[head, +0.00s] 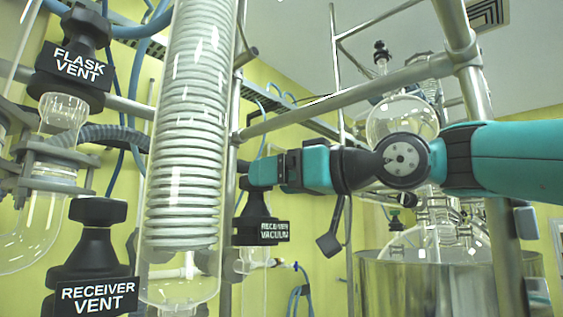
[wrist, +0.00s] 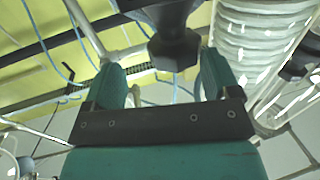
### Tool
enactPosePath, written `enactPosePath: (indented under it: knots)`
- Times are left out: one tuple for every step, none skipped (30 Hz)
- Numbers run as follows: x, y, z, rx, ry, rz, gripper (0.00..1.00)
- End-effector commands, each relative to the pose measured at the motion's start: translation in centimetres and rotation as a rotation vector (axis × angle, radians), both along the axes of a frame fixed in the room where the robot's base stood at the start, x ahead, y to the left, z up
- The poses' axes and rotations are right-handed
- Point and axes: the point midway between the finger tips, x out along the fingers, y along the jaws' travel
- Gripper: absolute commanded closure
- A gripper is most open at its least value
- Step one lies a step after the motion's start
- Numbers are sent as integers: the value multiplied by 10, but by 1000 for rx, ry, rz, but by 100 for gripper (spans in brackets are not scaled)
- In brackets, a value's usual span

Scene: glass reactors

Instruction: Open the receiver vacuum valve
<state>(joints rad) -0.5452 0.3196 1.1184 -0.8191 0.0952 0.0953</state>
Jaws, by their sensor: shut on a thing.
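The receiver vacuum valve (head: 262,228) is a black knob with a white-lettered label, left of the middle in the head view. My teal gripper (head: 256,172) reaches in from the right, at the top of this knob, and hides part of it. In the wrist view, the valve's black faceted knob (wrist: 174,50) shows between the two teal fingers of my gripper (wrist: 163,70). My gripper is shut on the knob. The exact contact is hard to see, and the label is not readable in the wrist view.
A glass condenser with a coil (head: 185,150) stands close left of the valve. The receiver vent (head: 92,275) and flask vent (head: 75,65) knobs are further left. Metal frame bars (head: 330,105) cross behind my arm. A glass reactor (head: 440,250) stands at right.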

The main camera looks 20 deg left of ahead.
Motion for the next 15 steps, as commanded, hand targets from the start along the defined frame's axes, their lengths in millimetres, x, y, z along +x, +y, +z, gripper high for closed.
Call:
enactPosePath:
  knots:
    - [12,-5,8,9,2,-2,41]
    - [12,-5,8,9,2,17,42]
    - [11,-4,8,8,1,39,44]
    - [11,-4,8,8,1,55,45]
    - [11,-4,8,8,2,72,47]
    - [11,-4,8,9,1,94,48]
    - [11,-4,8,10,2,111,50]
    - [11,-4,8,9,3,127,52]
    - [11,-3,8,8,2,146,54]
    - [11,-3,8,8,2,161,55]
    - [11,-3,8,8,2,174,57]
    - [11,-3,8,9,2,194,59]
    - [10,-3,8,10,2,209,62]
    - [10,-3,8,10,3,223,64]
    - [10,-2,8,9,2,242,68]
